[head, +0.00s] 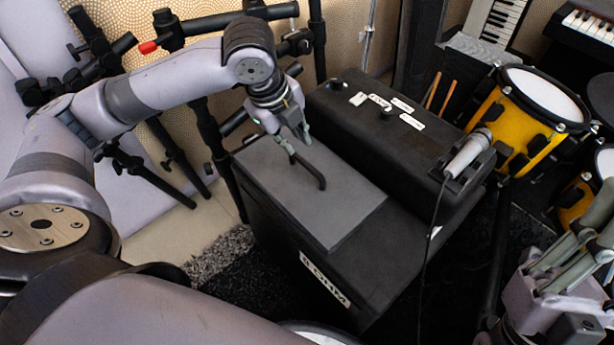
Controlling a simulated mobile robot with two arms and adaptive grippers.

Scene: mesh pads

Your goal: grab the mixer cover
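The mixer cover (261,172) is a flat dark grey panel with a black bar handle (309,169) on top. It lies on the black case (290,245) in the middle of the head view. My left gripper (294,140) is at the far end of the handle, with its fingers apart. I cannot tell whether the fingers touch the handle. My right gripper (575,250) is at the lower right edge, away from the cover; its finger gap is unclear and part of it is cut off.
A raised black section (385,115) of the case, with knobs and white labels, borders the cover. Yellow drums (515,125) and keyboards (588,27) are at the right. Black stands (210,135) crowd the left.

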